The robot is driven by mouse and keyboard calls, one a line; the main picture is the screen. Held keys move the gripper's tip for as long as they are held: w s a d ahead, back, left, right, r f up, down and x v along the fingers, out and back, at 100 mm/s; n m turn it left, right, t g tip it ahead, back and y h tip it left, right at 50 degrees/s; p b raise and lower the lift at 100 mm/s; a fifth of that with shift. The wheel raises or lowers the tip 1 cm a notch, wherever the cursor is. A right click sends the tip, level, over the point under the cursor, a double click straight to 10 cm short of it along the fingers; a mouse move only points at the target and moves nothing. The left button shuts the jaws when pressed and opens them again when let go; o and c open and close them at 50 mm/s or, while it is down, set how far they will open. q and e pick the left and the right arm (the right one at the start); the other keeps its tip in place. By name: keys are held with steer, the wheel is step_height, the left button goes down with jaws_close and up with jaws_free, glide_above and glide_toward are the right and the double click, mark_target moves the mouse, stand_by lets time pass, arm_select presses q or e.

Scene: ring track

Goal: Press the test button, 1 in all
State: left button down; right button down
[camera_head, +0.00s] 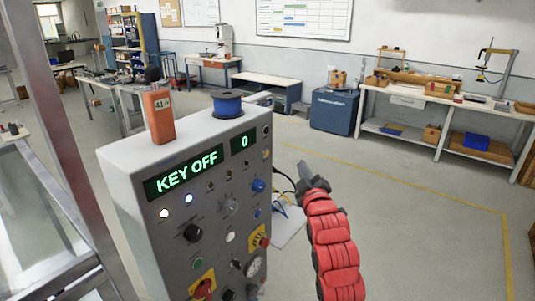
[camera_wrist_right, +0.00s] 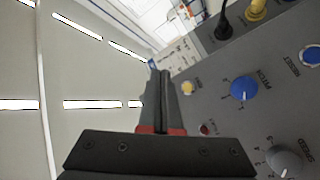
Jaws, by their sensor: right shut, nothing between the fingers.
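A grey control cabinet (camera_head: 122,180) stands at the left in the head view, with the displays "KEY OFF" (camera_head: 184,175) and "0" (camera_head: 244,142). Its sloped face holds lamps, knobs and buttons, including a green button (camera_head: 197,264) and a white one (camera_head: 230,237). I cannot read which is the test button. My right gripper (camera_head: 303,168) is shut and empty, right of the panel. In the right wrist view its fingers (camera_wrist_right: 154,72) are beside the panel edge, near a small yellow button (camera_wrist_right: 187,88) and the blue PITCH knob (camera_wrist_right: 243,88). My left gripper is not in view.
An orange box (camera_head: 158,116) and a blue spool (camera_head: 228,104) stand on the cabinet top. A red mushroom button (camera_head: 203,289) sits low on the face. Cables hang at its right side. A workbench (camera_head: 420,100) and a blue crate (camera_head: 334,111) stand behind; the floor at right is clear.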

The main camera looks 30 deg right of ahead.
mark_target(266, 153)
steer(key=w+a, duration=0.3)
steer(key=w, duration=0.5)
steer(key=shift+a+b, duration=0.2)
steer(key=shift+b, duration=0.25)
steer(key=shift+w, duration=0.1)
stand_by(1.6)
steer(key=shift+w+a+b, duration=0.2)
steer(key=shift+w+b, duration=0.2)
steer(key=shift+b, duration=0.05)
